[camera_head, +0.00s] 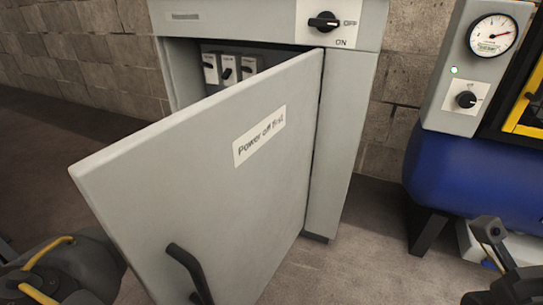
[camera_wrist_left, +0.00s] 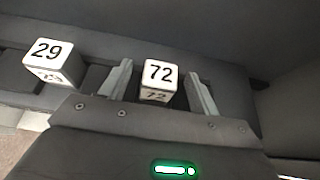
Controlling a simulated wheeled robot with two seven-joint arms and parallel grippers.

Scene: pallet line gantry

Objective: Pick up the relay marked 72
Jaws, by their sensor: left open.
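The relay marked 72 (camera_wrist_left: 160,74) is a white block with black digits, in the middle of the left wrist view. My left gripper (camera_wrist_left: 160,80) is open, with one grey finger on each side of this relay. Gaps show between the fingers and the relay, so it is not clasped. A similar relay marked 29 (camera_wrist_left: 52,55) stands to the left, outside the fingers. In the head view, my left arm comes in at the lower left and the door hides its gripper. My right gripper (camera_head: 497,258) is at the lower right, its jaw opening unclear.
A grey cabinet (camera_head: 340,150) has its door (camera_head: 215,185) swung open towards me, labelled "Power off first", with a dark handle (camera_head: 188,270). The switch (camera_head: 324,21) is on top; several switch modules (camera_head: 228,68) show inside. A blue tank (camera_head: 470,170) stands right.

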